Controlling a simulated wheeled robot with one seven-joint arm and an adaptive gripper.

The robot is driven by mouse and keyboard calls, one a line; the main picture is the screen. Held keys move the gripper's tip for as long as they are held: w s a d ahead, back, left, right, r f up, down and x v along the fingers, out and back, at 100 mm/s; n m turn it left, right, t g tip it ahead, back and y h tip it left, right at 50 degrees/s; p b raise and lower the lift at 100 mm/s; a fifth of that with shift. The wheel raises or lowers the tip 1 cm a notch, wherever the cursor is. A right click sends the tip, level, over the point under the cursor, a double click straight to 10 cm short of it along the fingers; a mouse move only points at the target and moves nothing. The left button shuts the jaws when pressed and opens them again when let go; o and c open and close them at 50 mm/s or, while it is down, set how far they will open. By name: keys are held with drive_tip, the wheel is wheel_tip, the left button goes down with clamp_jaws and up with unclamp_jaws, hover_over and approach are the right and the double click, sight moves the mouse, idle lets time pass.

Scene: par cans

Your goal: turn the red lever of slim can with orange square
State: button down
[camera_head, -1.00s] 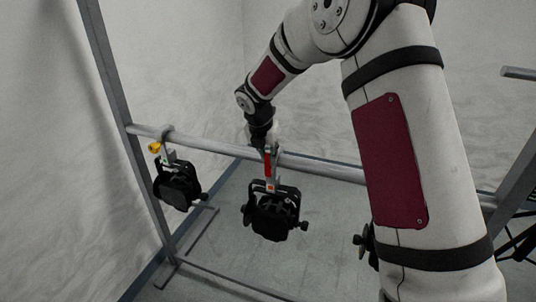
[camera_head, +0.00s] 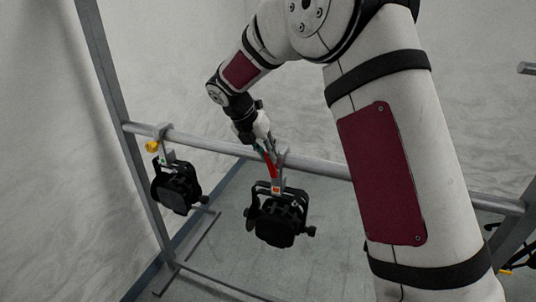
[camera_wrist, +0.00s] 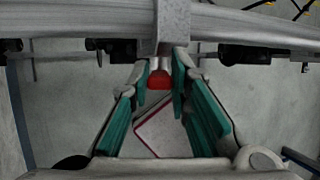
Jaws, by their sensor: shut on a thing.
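The slim black can with the orange square (camera_head: 277,220) hangs from the horizontal pipe in the head view, its small orange square (camera_head: 276,189) on the bracket above the body. Its red lever (camera_head: 271,168) sits just above the square and leans with its top to the left. My gripper (camera_head: 268,150) reaches it from the upper left. In the wrist view, the gripper's teal pads (camera_wrist: 167,80) are on both sides of the red lever end (camera_wrist: 159,79), shut on it. The lever's far part is hidden below the grey clamp.
The grey pipe (camera_head: 205,145) runs across the frame between posts. Another black can (camera_head: 176,188) with a yellow knob (camera_head: 152,147) hangs to the left. My arm covers the right part of the head view. Open floor (camera_head: 225,240) lies below the cans.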

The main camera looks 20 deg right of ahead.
drive_tip(key=c, duration=1.5)
unclamp_jaws()
drive_tip(key=shift+r, duration=0.1)
drive_tip(key=v, duration=1.2)
